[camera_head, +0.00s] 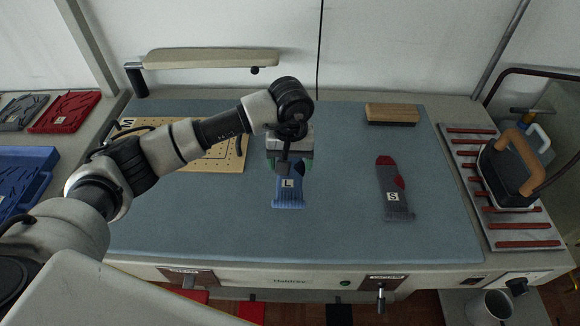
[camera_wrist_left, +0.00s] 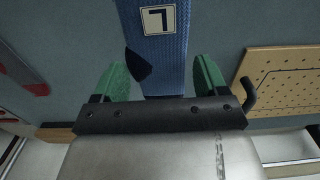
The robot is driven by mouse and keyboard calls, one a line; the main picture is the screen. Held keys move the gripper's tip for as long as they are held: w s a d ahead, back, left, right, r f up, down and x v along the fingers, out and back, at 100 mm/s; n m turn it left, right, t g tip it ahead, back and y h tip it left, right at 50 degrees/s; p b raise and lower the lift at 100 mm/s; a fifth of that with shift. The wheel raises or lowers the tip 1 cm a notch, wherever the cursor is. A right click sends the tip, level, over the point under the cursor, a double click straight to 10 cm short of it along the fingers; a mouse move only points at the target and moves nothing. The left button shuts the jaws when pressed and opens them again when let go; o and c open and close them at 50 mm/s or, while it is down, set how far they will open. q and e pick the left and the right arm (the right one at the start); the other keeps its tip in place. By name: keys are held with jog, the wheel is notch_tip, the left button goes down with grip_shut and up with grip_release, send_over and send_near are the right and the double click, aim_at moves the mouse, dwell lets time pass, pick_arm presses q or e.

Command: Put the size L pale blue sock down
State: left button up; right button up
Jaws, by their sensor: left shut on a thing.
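The pale blue sock (camera_head: 287,199) has a white L tag and a dark patch. It is over the blue-grey mat, right of the pegboard, its cuff toward the front edge. My left gripper (camera_head: 289,163) is above its far part, its green fingers either side of the fabric, shut on it. The left wrist view shows the sock (camera_wrist_left: 167,52) between the fingers of the gripper (camera_wrist_left: 161,80). Whether the sock touches the mat is unclear. The gripper hides the sock's far end in the head view. My right gripper is not in view.
A grey and red sock tagged S (camera_head: 395,193) lies on the mat (camera_head: 340,225) to the right. A wooden block (camera_head: 391,113) is behind it. A pegboard (camera_head: 222,158) marked M lies left. A rack with an iron (camera_head: 512,165) stands right. The mat between the socks is clear.

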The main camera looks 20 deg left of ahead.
pick_arm(q)
notch_tip(320, 180, down, 3)
jog(key=shift+f+p, duration=0.15)
jog(key=shift+p, duration=0.4)
jog(key=shift+f, duration=0.3)
jog(key=shift+f, duration=0.1)
jog(key=shift+f, duration=0.15)
jog(key=o, duration=0.9)
